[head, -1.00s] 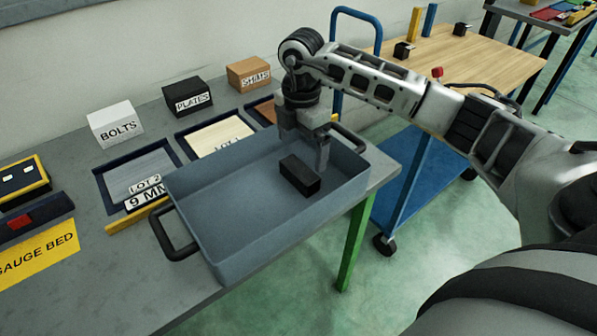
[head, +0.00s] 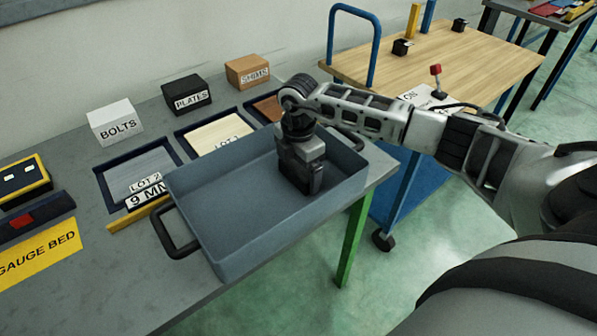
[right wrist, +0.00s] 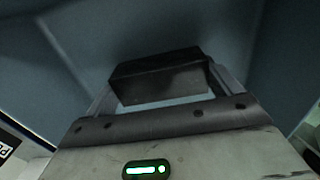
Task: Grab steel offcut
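The steel offcut (right wrist: 160,82), a dark rectangular block, shows in the right wrist view between the two fingers of my right gripper. In the head view my right gripper (head: 304,184) reaches down into the blue-grey tray (head: 215,245), at its right part, and mostly hides the block. The fingers lie along both ends of the block, at or very near its sides; I cannot tell whether they press on it. The block appears to be at the tray floor. My left gripper is not in view.
The tray has raised walls and a dark handle (head: 175,235) at its left end. Behind it stand boxes for bolts (head: 115,124), plates (head: 186,95) and shims (head: 247,72). A wood-topped cart (head: 440,60) is at the right. The tray's left part is empty.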

